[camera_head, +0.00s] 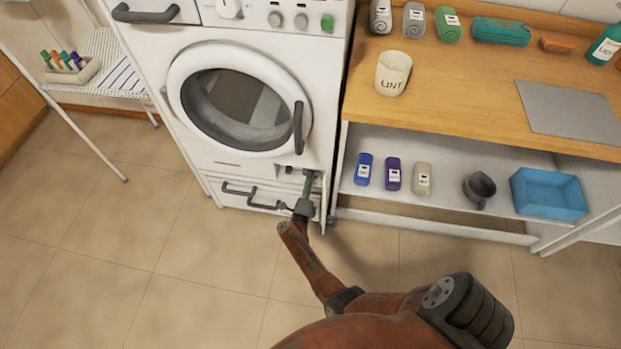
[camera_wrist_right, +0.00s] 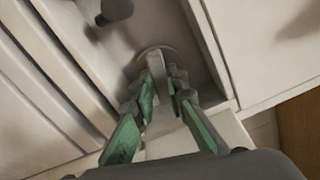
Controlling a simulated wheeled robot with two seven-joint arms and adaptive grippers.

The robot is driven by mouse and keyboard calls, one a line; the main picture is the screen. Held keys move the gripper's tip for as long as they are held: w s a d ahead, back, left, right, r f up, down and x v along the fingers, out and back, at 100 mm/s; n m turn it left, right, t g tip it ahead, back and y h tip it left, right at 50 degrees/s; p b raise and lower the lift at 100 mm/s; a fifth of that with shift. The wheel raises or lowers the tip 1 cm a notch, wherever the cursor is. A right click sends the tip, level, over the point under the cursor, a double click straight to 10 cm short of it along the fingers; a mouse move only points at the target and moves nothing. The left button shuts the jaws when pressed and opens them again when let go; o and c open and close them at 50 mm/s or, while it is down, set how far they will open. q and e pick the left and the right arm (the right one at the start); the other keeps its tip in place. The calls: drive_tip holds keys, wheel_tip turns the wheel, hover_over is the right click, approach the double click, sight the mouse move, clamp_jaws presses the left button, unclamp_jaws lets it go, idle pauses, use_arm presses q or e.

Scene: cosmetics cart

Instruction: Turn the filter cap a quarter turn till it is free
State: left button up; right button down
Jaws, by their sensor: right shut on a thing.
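The filter cap (camera_wrist_right: 150,52) shows in the right wrist view as a round grey disc with a raised grip bar, set in a pale recess at the bottom of the white machine (camera_head: 243,165). My right gripper (camera_wrist_right: 166,88) is shut on the cap's bar, with a green-padded finger on each side. In the head view my right gripper (camera_head: 308,190) reaches into the opening low at the machine's right corner and hides the cap. Whether the cap is loose cannot be told. My left gripper is not in view.
A dark round knob or stub (camera_wrist_right: 116,9) is near the cap. The tiled floor in front is clear.

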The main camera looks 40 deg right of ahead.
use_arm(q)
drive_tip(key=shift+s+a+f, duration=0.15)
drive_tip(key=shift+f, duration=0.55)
use_arm(e)
drive_tip(key=shift+n, duration=1.1)
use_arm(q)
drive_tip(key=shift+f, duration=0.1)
use_arm(e)
drive_tip(key=c, duration=1.9)
unclamp_jaws()
drive_tip(key=shift+c, duration=0.2)
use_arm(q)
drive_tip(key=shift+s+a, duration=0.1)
